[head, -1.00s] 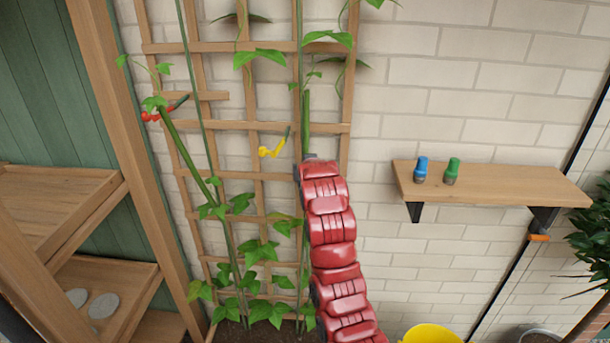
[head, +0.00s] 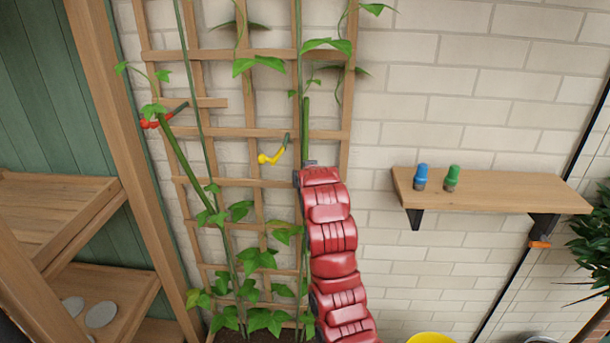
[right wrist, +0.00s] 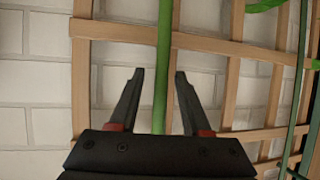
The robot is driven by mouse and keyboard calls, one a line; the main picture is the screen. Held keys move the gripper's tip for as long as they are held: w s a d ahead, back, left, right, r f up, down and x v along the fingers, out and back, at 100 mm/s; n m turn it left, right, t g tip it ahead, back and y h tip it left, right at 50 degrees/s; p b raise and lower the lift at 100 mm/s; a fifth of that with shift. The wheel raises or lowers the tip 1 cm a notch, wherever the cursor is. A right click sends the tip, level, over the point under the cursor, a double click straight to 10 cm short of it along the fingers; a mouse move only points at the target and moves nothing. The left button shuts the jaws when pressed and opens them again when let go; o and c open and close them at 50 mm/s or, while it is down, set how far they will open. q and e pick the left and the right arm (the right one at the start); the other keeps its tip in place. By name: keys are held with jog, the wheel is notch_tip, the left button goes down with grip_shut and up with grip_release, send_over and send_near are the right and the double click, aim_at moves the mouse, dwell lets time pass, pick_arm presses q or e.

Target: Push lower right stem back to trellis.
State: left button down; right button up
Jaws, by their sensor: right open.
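The lower right stem (head: 305,125) is a green, nearly upright stem at the right side of the wooden trellis (head: 270,133). In the right wrist view the stem (right wrist: 163,65) runs vertically between the open fingers of my right gripper (right wrist: 157,85), with a gap on both sides. The trellis (right wrist: 110,30) shows behind it. In the head view my right gripper (head: 311,164) is at the stem, mostly hidden by my red arm. I cannot tell how far the stem stands from the trellis. My left gripper is not in view.
A yellow clip (head: 270,157) and a red clip (head: 150,123) sit on the trellis. A wall shelf (head: 490,190) at the right holds a blue-capped item (head: 421,176) and a green-capped item (head: 452,177). Another thick stem (head: 185,165) leans at the left. Wooden shelving (head: 60,215) stands far left.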

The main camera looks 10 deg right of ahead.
jog(key=p+v, duration=0.5)
jog(key=v, duration=1.1)
jog(key=shift+r, duration=0.2)
jog(key=shift+s, duration=0.2)
